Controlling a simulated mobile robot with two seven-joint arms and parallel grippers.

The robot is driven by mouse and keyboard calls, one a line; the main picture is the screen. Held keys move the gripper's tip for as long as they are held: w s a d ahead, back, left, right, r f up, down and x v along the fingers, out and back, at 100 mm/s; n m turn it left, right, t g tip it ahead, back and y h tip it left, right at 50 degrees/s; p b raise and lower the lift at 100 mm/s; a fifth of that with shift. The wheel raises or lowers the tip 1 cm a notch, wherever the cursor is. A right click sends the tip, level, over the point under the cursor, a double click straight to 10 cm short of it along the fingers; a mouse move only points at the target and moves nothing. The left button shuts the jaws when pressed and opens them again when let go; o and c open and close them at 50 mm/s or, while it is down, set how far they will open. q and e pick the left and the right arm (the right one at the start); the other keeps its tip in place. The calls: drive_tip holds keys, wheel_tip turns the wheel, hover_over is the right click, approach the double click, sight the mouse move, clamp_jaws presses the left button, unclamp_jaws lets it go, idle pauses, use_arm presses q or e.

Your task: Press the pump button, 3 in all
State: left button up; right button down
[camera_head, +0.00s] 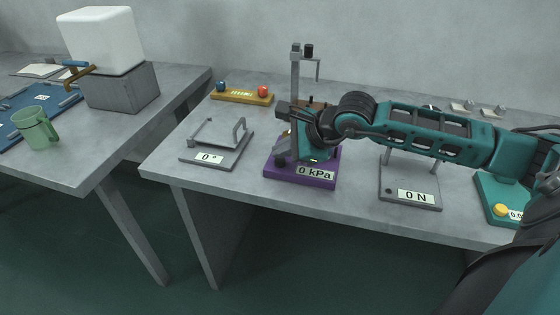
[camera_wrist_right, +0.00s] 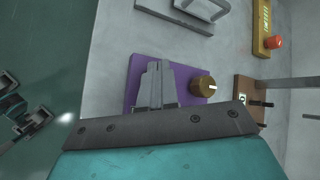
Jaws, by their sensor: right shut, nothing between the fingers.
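The purple pump unit (camera_head: 318,180) stands on the grey table, its display (camera_head: 315,172) reading 0 kPa. My right gripper (camera_head: 303,145) is low over it and covers much of its top in the head view. In the right wrist view the shut fingers (camera_wrist_right: 156,80) point at the purple top (camera_wrist_right: 136,72), with nothing between them. A brass-coloured round knob (camera_wrist_right: 202,86) stands just right of the fingers there. I cannot make out the pump button; the fingers may hide it. I cannot tell whether the fingertips touch the unit.
A grey 0° stand (camera_head: 208,160) is left of the pump; a 0 N plate (camera_head: 400,198) is right. A tall post (camera_head: 295,75) rises behind. A yellow bar (camera_head: 241,96) with blue and red knobs lies back left. A teal scale (camera_head: 487,190) with a yellow button is far right.

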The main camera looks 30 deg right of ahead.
sight(283, 162)
drive_tip(key=shift+f+b, duration=0.55)
drive_tip(key=shift+b, duration=0.1)
idle(0.7)
drive_tip(key=shift+r, duration=0.1)
drive_tip(key=shift+r+p, duration=0.4)
drive_tip(key=shift+r, duration=0.5)
drive_tip(key=shift+r, duration=0.1)
drive_tip(key=shift+r+p, duration=1.25)
drive_tip(key=shift+r, duration=1.15)
drive_tip(key=shift+w, duration=0.1)
idle(0.6)
